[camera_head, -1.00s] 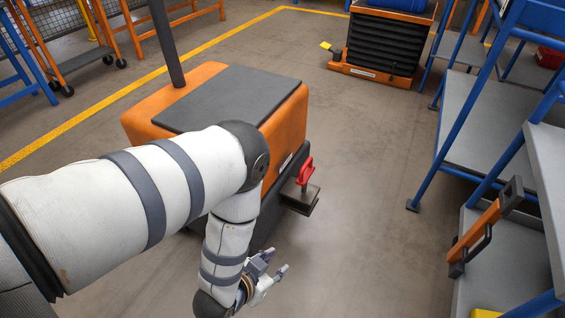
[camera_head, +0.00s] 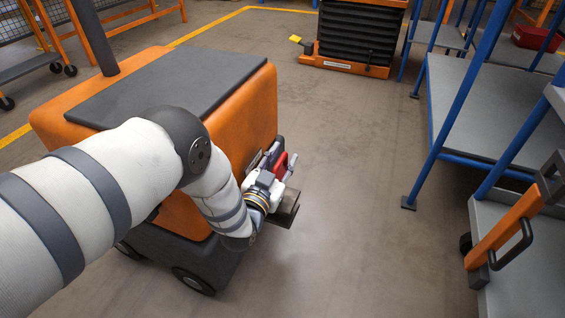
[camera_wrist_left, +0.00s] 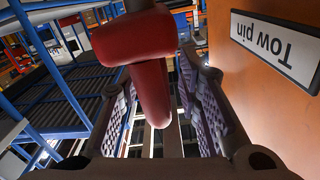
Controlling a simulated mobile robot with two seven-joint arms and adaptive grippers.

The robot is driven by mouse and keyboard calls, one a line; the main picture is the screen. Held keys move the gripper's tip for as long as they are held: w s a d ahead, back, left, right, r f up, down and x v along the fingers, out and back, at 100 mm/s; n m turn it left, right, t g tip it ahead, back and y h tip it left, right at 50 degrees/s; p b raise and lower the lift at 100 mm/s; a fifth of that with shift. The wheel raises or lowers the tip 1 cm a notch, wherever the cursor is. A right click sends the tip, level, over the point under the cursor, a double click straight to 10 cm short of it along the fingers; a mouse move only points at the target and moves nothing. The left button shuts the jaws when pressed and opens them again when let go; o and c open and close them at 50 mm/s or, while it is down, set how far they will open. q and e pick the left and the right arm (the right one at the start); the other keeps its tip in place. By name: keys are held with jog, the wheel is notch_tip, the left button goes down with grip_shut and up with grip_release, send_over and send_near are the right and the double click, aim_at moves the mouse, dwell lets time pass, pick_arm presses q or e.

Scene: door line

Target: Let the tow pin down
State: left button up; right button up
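The red tow pin handle (camera_head: 281,164) stands at the orange tug's (camera_head: 251,110) end, above the dark hitch plate (camera_head: 287,207). My left gripper (camera_head: 280,172) is at the handle and partly covers it. In the left wrist view the red handle (camera_wrist_left: 152,92) lies between the two purple-padded fingers (camera_wrist_left: 158,110). Gaps show on both sides, so the gripper looks open around it, not closed on it. A "Tow pin" label (camera_wrist_left: 275,45) is on the orange body at right, upside down. The pin's lower part is hidden. My right gripper is not in view.
Blue-framed grey shelving (camera_head: 480,110) stands at right, with an orange part with a black handle (camera_head: 505,232) in front. A black bellows lift (camera_head: 358,35) on an orange base is at the back. The floor between the tug and shelving is clear.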

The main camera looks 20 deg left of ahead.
pick_arm(q)
jog(key=shift+r, duration=0.1)
jog(key=shift+c, duration=0.5)
